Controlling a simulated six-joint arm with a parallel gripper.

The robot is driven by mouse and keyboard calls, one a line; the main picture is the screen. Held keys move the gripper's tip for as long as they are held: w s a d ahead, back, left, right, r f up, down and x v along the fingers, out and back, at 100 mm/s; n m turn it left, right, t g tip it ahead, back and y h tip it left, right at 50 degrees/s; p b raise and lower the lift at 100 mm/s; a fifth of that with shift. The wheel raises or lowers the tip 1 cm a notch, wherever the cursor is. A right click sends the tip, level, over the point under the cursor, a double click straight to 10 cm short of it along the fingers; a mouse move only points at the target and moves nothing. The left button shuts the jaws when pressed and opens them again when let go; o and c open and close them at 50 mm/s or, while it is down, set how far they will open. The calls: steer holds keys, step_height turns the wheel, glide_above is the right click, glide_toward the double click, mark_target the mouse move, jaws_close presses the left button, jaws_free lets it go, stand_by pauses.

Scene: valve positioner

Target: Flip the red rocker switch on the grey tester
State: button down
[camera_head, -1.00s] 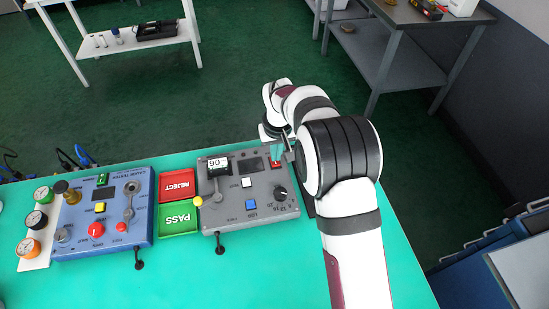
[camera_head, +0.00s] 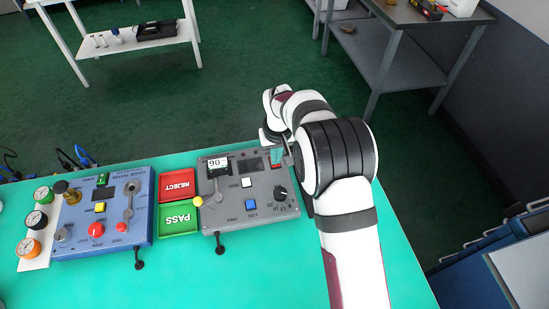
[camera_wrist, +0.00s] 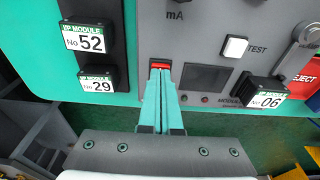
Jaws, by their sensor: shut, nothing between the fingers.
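The grey tester (camera_head: 225,216) stands on the teal table, with the red rocker switch (camera_head: 277,158) near its far right corner. In the wrist view the red rocker switch (camera_wrist: 160,66) shows in a dark slot just beyond the fingertips. My gripper (camera_wrist: 161,76) is shut and empty, its teal fingers pointing at the switch. The tips overlap the switch's near edge in the wrist view; I cannot tell whether they touch it. In the head view my gripper (camera_head: 288,157) is partly hidden by my arm.
Beside the switch are a dark display (camera_wrist: 208,78), a white TEST button (camera_wrist: 235,47) and module 06 (camera_wrist: 265,95). Modules 52 (camera_wrist: 85,39) and 29 (camera_wrist: 98,83) lie off the tester's side. Red REJECT (camera_head: 177,184) and green PASS (camera_head: 178,217) trays separate it from a blue tester (camera_head: 80,222).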

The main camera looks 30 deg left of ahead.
steer(key=shift+f, duration=0.15)
steer(key=shift+r, duration=3.55)
steer(key=s+d+r+m, duration=0.35)
steer(key=d+r, duration=0.25)
steer(key=d, duration=0.5)
steer(key=s+d+r+m, duration=0.3)
steer(key=d+r+m, duration=0.15)
steer(key=d, duration=0.65)
steer(key=s+d+m, duration=0.3)
steer(key=s+d, duration=0.2)
steer(key=s, duration=0.4)
steer(key=s+d+m+g, duration=0.1)
steer(key=s+d+m, duration=0.2)
steer(key=s+d, duration=0.3)
steer(key=s, duration=0.4)
steer(key=shift+f+m+y, duration=0.3)
steer(key=shift+f, duration=0.1)
steer(key=shift+w, duration=0.1)
